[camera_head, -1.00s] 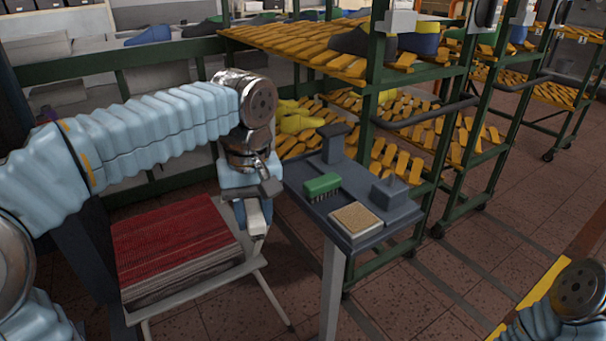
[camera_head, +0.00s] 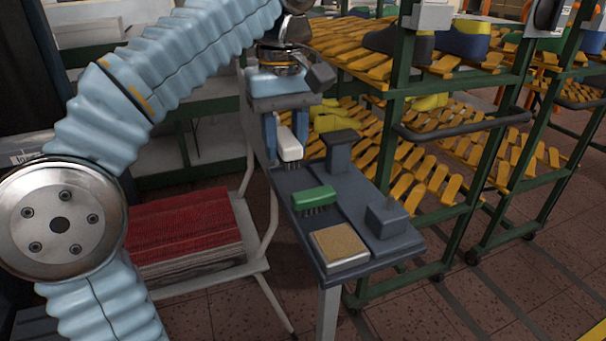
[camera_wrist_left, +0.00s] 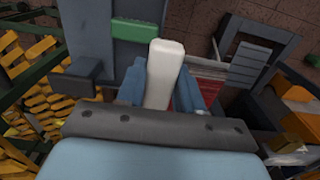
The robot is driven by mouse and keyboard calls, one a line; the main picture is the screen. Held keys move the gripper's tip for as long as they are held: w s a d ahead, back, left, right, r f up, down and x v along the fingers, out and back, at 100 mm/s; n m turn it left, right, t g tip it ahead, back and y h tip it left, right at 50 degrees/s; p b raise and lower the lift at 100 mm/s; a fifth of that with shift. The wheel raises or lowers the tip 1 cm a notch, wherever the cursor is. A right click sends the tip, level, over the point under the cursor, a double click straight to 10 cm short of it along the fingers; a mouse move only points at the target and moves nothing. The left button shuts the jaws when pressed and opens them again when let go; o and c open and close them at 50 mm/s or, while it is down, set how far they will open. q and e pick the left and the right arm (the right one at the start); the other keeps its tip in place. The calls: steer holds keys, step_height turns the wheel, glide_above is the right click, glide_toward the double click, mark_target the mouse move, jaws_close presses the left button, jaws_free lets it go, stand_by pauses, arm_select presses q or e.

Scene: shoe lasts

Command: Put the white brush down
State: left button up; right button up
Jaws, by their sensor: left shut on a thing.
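The white brush (camera_head: 289,146) is in my left gripper (camera_head: 286,138), with its dark bristles pointing down. My left gripper is shut on it, one blue finger on each side. In the head view the brush hangs over the far left end of the small grey table (camera_head: 381,260), beyond the green brush. I cannot tell whether its bristles touch the top. The left wrist view shows the white brush (camera_wrist_left: 164,72) upright between the blue fingers (camera_wrist_left: 160,88). My right gripper is in neither view.
A green brush (camera_head: 314,198) lies on the table, near a tan pad (camera_head: 339,245) and grey blocks (camera_head: 385,217). A stack of red sheets (camera_head: 185,232) is at left. Green racks with yellow slats (camera_head: 411,179) stand close behind and to the right.

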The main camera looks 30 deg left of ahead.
arm_select(q)
glide_toward(297, 183)
steer(key=shift+s+d+f, duration=0.2)
steer(key=shift+s+f, duration=0.4)
steer(key=shift+s, duration=0.2)
steer(key=f, duration=0.1)
steer(key=w+f+b, duration=0.1)
steer(key=f, duration=0.2)
steer(key=shift+w+a+f, duration=0.25)
steer(key=shift+a+f, duration=0.05)
steer(key=shift+f, duration=0.25)
steer(key=shift+f+b, duration=0.15)
steer(key=shift+b, duration=0.15)
steer(key=o, duration=0.7)
steer(key=shift+o, duration=0.2)
